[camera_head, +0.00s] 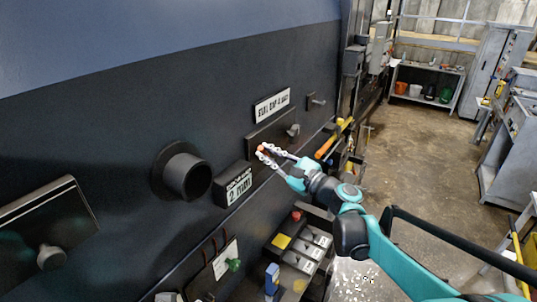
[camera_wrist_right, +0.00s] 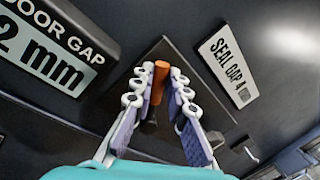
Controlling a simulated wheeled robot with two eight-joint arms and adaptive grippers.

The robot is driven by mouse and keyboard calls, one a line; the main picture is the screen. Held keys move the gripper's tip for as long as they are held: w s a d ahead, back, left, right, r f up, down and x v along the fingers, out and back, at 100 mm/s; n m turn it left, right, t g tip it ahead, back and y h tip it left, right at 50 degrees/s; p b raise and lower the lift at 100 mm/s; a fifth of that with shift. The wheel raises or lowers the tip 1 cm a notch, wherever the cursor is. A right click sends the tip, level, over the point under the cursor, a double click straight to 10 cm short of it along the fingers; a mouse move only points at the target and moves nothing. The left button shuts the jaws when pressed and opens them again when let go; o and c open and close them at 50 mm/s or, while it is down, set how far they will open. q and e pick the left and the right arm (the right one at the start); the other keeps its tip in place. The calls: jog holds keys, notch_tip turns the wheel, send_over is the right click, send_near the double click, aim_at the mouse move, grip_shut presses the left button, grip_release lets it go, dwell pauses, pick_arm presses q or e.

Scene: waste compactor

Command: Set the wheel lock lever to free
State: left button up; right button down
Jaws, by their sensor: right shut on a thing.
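A lever with an orange handle (camera_wrist_right: 160,78) and a dark shaft stands on a dark plate (camera_wrist_right: 192,78) on the machine wall. No label on the plate is readable, so I cannot tell its set position. My right gripper (camera_wrist_right: 154,92) has its white-ringed fingers on both sides of the orange handle, shut on it. In the head view, my right gripper (camera_head: 268,154) reaches the wall from the right, with a bit of orange between the fingertips. My left gripper is not in view.
A "DOOR GAP 2 mm" display (camera_wrist_right: 50,45) is beside the plate, and a "SEAL GAP" label (camera_wrist_right: 228,63) is on the other side. A round pipe stub (camera_head: 186,174) sticks out of the wall. A control box (camera_head: 298,245) stands below. The floor (camera_head: 420,135) at right is open.

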jog(key=c, duration=1.5)
grip_release()
jog(key=shift+d, duration=0.1)
jog(key=v, duration=1.2)
jog(key=shift+s+r, duration=0.1)
